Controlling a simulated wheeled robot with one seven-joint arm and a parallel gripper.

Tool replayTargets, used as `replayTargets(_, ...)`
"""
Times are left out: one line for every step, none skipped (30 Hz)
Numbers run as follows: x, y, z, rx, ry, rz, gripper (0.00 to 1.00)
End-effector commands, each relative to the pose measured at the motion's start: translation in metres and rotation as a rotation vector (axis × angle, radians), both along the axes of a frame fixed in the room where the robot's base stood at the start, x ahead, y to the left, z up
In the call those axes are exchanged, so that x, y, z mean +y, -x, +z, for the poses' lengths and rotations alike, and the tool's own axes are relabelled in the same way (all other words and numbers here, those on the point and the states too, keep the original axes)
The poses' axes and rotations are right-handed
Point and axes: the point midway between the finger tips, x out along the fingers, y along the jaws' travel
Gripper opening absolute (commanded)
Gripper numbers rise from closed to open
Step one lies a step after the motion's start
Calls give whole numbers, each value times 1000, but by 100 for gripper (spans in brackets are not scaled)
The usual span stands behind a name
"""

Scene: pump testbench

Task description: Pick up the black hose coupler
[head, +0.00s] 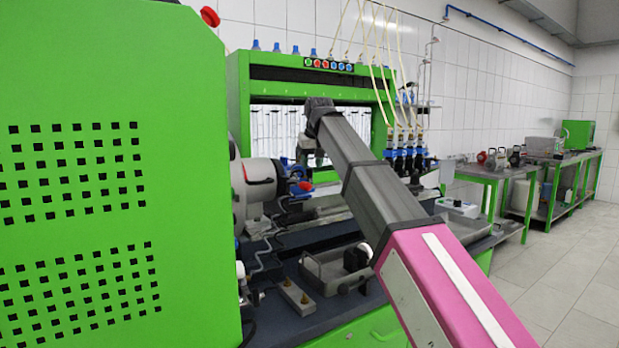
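My arm crosses the middle of the head view, and its dark far end bends down in front of the green test bench (240,92). My gripper (306,157) is a small grey shape below that bend, partly hidden by the arm and close to the background parts. I cannot tell whether it is open or shut. A small black piece (353,284) lies at the front right of a grey metal tray (318,277), well below my gripper. It may be the black hose coupler, but it is too small to be sure. A black and white round part (357,257) stands behind it, partly hidden by my arm.
A metal plate with brass fittings (295,297) lies left of the tray. A white motor-like unit (257,187) with dark cables hangs at the bench's left. A green perforated cabinet (90,200) fills the left side. Open floor (565,270) lies at the right.

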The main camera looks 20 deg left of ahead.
Motion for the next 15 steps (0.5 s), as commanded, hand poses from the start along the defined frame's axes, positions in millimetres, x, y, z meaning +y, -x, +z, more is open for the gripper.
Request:
replayTargets(1, -1, -3, 1, 1, 0, 38)
replayTargets(1, -1, -4, 1, 1, 0, 38)
replayTargets(2, -2, -6, 1, 1, 0, 38)
replayTargets(3, -3, -8, 1, 1, 0, 38)
replayTargets(4, -3, -11, 1, 1, 0, 38)
replayTargets(5, -5, -15, 0, 0, 0, 38)
replayTargets(6, -6, -18, 0, 0, 0, 38)
replayTargets(8, -7, -22, 0, 0, 0, 38)
replayTargets(10, -8, -27, 1, 1, 0, 38)
replayTargets(11, -10, -31, 2, 1, 0, 38)
replayTargets(12, -11, -36, 2, 1, 0, 38)
replayTargets(13, -13, -40, 1, 1, 0, 38)
replayTargets(14, -14, -43, 0, 0, 0, 38)
replayTargets(15, -15, -46, 0, 0, 0, 38)
replayTargets(15, -15, -48, 0, 0, 0, 38)
